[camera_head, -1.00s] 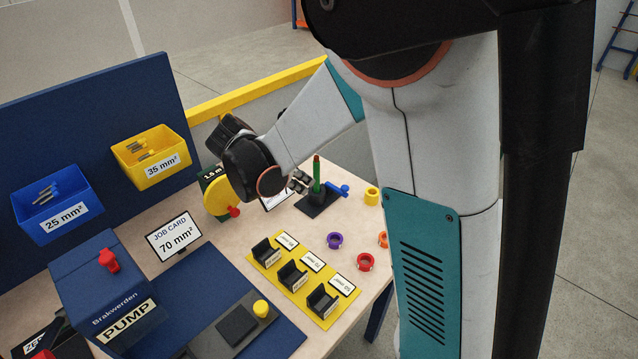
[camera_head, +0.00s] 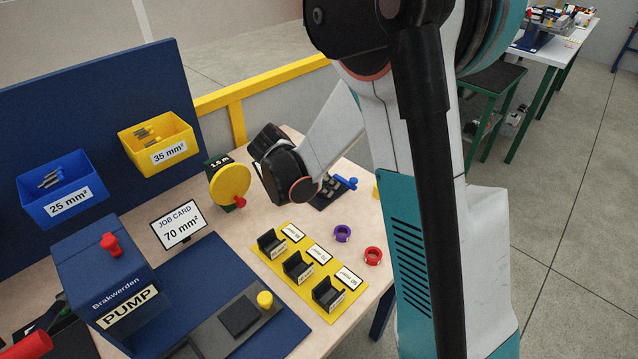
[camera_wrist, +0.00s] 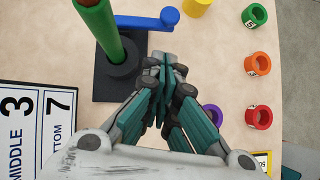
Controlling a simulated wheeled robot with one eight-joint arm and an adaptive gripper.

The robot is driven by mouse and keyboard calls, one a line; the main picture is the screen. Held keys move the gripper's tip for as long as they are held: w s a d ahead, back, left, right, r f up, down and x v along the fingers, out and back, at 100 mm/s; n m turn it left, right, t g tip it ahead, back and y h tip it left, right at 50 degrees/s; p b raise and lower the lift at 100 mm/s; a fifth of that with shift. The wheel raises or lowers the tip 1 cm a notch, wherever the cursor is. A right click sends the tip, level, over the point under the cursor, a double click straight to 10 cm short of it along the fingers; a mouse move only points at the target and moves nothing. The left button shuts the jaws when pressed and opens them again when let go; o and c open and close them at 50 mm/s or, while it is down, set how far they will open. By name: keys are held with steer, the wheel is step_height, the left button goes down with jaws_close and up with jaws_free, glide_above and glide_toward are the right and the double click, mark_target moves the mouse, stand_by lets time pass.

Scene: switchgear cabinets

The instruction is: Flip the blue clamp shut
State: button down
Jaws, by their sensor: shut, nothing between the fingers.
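The blue clamp (camera_head: 346,182) shows as a blue lever beside the black stand at the back right of the bench. In the wrist view the blue clamp lever (camera_wrist: 148,21) sticks out sideways to the right from the stand, with a round knob at its end. A green rod with a reddish-brown end (camera_wrist: 105,35) stands upright in the black stand (camera_wrist: 108,88). My gripper (camera_wrist: 165,62) is shut and empty, its fingertips below the lever in the wrist view and apart from it in the picture. In the head view my wrist hides the rod and most of the stand.
Purple (camera_wrist: 212,115), red (camera_wrist: 259,117), orange (camera_wrist: 257,65) and green (camera_wrist: 254,15) rings lie right of my gripper. A yellow ring (camera_wrist: 197,8) lies beyond the lever. A number card (camera_wrist: 35,125) lies left. A yellow die rack (camera_head: 310,275) stands nearer.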

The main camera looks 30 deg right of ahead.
steer(key=shift+w+d+f+b, duration=0.15)
steer(key=shift+d+f, duration=0.1)
steer(key=shift+d, duration=0.45)
steer(key=shift+w+d+f+b, duration=0.15)
steer(key=shift+d+f, duration=0.1)
steer(key=shift+d, duration=0.45)
steer(key=shift+w+d+f+b, duration=0.15)
steer(key=shift+d+f, duration=0.1)
steer(key=shift+d, duration=0.45)
